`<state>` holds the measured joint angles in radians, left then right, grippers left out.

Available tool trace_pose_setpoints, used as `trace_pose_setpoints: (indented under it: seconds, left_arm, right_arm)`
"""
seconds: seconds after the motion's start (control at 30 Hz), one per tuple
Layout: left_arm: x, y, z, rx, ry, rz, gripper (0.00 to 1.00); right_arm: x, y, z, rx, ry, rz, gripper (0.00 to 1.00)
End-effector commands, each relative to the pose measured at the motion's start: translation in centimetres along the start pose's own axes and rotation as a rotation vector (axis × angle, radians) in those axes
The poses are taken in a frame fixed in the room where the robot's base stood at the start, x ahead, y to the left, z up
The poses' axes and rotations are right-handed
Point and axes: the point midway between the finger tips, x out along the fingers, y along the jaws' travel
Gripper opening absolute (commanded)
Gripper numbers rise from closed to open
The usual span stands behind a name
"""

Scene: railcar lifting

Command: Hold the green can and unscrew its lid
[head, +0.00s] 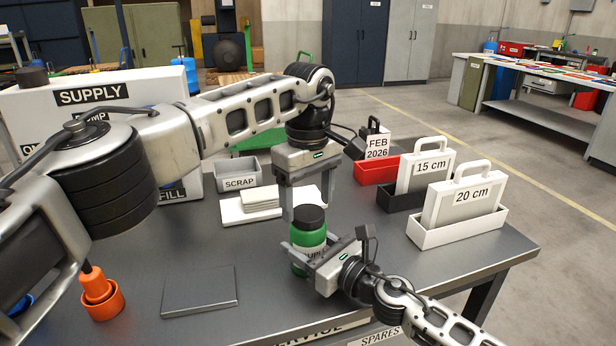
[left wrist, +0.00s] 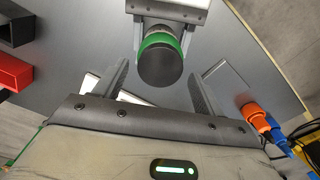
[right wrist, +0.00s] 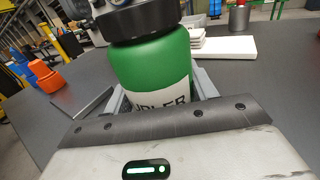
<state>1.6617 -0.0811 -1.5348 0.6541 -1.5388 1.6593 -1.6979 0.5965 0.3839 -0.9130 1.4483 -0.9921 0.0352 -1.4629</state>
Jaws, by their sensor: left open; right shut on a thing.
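The green can (head: 308,236) stands upright with a black lid (head: 309,217) on it. My right gripper (head: 312,258) is shut around the can's body, below the lid. The right wrist view shows the green can (right wrist: 155,68) between the fingers, its label partly hidden by the gripper. My left gripper (head: 307,205) points down above the can, open, with its fingers apart on either side over the lid. In the left wrist view the black lid (left wrist: 160,67) shows between and beyond the open fingers (left wrist: 160,85). I cannot tell whether the can touches the table.
A dark flat plate (head: 200,291) lies left of the can. An orange cup (head: 103,303) stands at the left edge. A grey scrap bin (head: 238,174) and pale slabs (head: 252,204) lie behind. White 20 cm (head: 460,230) and dark 15 cm (head: 398,196) holders stand right.

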Motion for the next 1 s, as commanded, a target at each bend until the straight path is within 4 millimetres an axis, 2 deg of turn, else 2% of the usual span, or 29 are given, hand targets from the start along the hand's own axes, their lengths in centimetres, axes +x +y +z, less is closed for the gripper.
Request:
trace_pose_setpoints:
  seconds: [0.2, 0.47, 0.63, 0.83, 1.0]
  left_arm:
    - [1.5, 0.0, 0.0, -0.002, -0.001, 0.000, 0.70]
    - [1.6, 0.0, 0.0, -0.002, 0.000, 0.000, 0.70]
    - [1.6, 0.0, 0.0, -0.002, 0.000, 0.000, 0.23]
    - [1.6, 0.0, 0.0, -0.063, 0.000, 0.000, 0.23]
    - [1.5, 0.0, 0.0, -0.403, 0.001, 0.000, 0.23]
  right_arm:
    - [0.0, 0.0, -0.1, 0.000, 0.001, 0.000, 0.00]
    - [0.0, 0.0, -0.1, 0.000, 0.001, 0.000, 0.00]
    - [0.0, 0.0, -0.1, 0.000, 0.001, 0.000, 0.00]
    - [0.0, 0.0, -0.1, 0.000, 0.001, 0.000, 0.00]
    - [0.0, 0.0, -0.1, 0.000, 0.001, 0.000, 0.00]
